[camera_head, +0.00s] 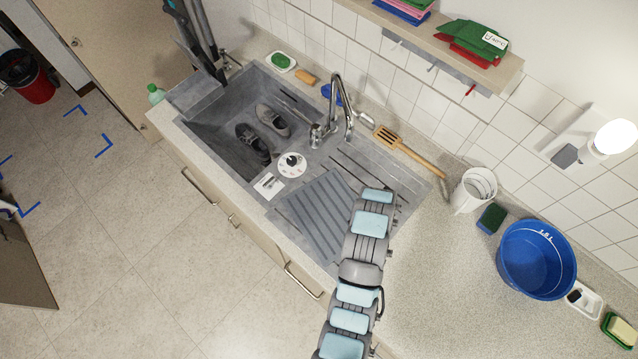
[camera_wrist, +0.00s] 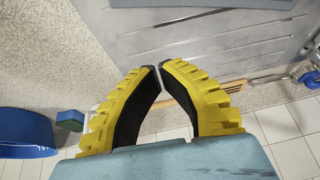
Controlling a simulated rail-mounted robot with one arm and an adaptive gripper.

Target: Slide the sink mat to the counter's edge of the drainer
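The sink mat (camera_head: 318,210) is a dark grey ribbed panel in the head view. It lies on the metal drainer (camera_head: 402,187) beside the sink basin, turned slightly against it; my arm hides its right part. In the wrist view the grooved drainer (camera_wrist: 225,42) fills the upper right; I cannot tell whether the grey strip along the top is the mat. My gripper (camera_wrist: 158,67) has yellow fingers with black pads. The tips are almost together, with nothing between them. They appear over the drainer's border with the counter; contact cannot be told. My arm hides the gripper in the head view.
Shoes (camera_head: 270,120) lie in the basin. A wooden spatula (camera_head: 410,152) lies behind the drainer, near the tap (camera_head: 340,105). A white container (camera_head: 474,190), a sponge (camera_head: 491,218) and a blue tub (camera_head: 536,259) stand to the right. The counter's front right is clear.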

